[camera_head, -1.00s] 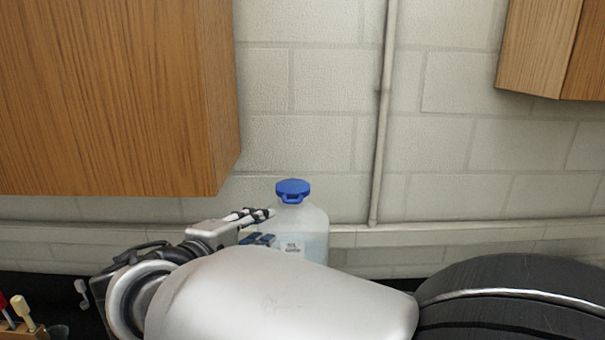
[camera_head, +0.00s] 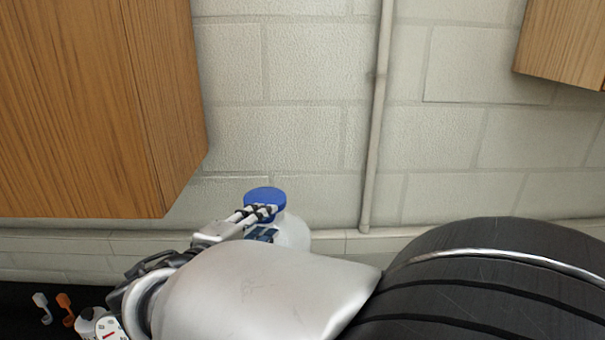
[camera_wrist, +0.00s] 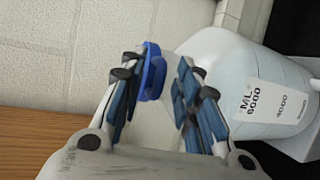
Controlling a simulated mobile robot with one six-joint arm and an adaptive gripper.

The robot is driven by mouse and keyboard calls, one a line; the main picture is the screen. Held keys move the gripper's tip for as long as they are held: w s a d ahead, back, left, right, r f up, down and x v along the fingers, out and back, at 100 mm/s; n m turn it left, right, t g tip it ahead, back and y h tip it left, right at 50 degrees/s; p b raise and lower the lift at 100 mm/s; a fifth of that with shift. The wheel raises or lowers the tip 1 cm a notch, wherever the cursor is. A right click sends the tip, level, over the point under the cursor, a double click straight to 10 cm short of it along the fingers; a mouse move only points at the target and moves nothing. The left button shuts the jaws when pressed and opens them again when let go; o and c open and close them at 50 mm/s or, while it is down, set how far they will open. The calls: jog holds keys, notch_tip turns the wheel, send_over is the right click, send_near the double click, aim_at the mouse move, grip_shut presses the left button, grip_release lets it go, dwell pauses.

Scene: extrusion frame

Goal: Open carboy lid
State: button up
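The carboy is a translucent white bottle with a blue lid. In the head view its lid (camera_head: 265,195) shows above my fingers, and part of the carboy's shoulder (camera_head: 295,232) shows behind my arm. My gripper (camera_head: 256,213) is at the lid, overlapping its lower front. In the wrist view the blue lid (camera_wrist: 153,72) lies between the fingertips of my gripper (camera_wrist: 160,77), closer to the left finger. A gap shows to the right finger, so the gripper is open around the lid. The carboy body (camera_wrist: 228,72) with its volume label is on the right. My arm hides most of the body in the head view.
A wooden cabinet (camera_head: 85,110) hangs at the left, close above the work area, and another (camera_head: 570,45) at the upper right. A vertical pipe (camera_head: 377,120) runs down the block wall (camera_head: 300,90). Small white and orange items (camera_head: 65,309) lie at lower left.

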jog(key=shift+w+d, duration=0.1)
jog(key=shift+w, duration=0.15)
grip_shut()
dwell(0.3)
dwell(0.4)
